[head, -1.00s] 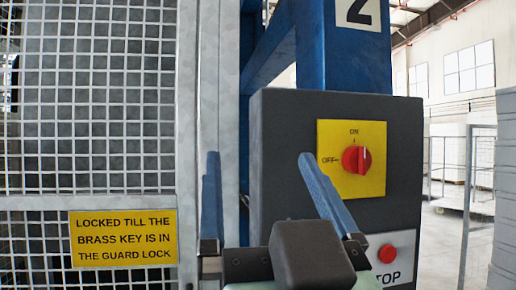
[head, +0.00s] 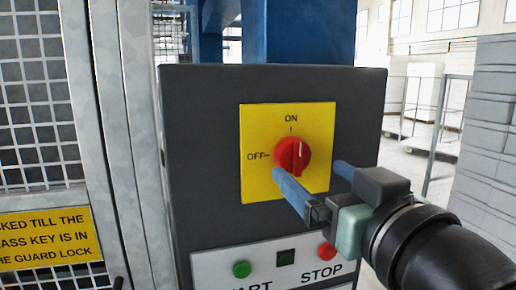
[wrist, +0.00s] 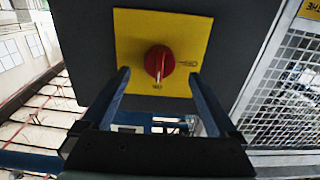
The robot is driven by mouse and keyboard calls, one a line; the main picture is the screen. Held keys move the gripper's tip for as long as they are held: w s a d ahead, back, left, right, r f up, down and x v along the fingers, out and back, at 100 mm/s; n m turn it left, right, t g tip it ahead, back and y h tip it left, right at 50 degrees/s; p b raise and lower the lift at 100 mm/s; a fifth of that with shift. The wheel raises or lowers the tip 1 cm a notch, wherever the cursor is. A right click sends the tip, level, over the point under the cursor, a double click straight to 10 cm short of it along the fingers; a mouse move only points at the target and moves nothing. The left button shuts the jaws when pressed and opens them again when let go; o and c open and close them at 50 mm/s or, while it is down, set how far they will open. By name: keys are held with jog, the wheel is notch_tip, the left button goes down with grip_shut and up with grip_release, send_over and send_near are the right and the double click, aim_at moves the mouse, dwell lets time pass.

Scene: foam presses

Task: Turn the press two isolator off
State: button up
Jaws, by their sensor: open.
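The isolator is a red rotary knob (head: 293,155) on a yellow plate (head: 258,118) on the front of a dark grey box. Its white mark points up at ON; OFF is printed to the left. My gripper (head: 308,168) is open, its two blue fingers pointing at the plate, one at the knob's lower left and one to its right. In the wrist view, which is upside down, the knob (wrist: 159,62) lies between and just beyond the fingertips of my gripper (wrist: 159,74). I cannot tell whether the fingers touch it.
A mesh guard with a yellow sign (head: 45,237) stands to the left. Grey stacked blocks (head: 485,150) stand to the right.

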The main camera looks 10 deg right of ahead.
aim_at(300, 162)
jog(key=w+p, duration=0.1)
jog(key=w, duration=0.4)
jog(key=shift+a, duration=0.1)
jog(key=c, duration=1.4)
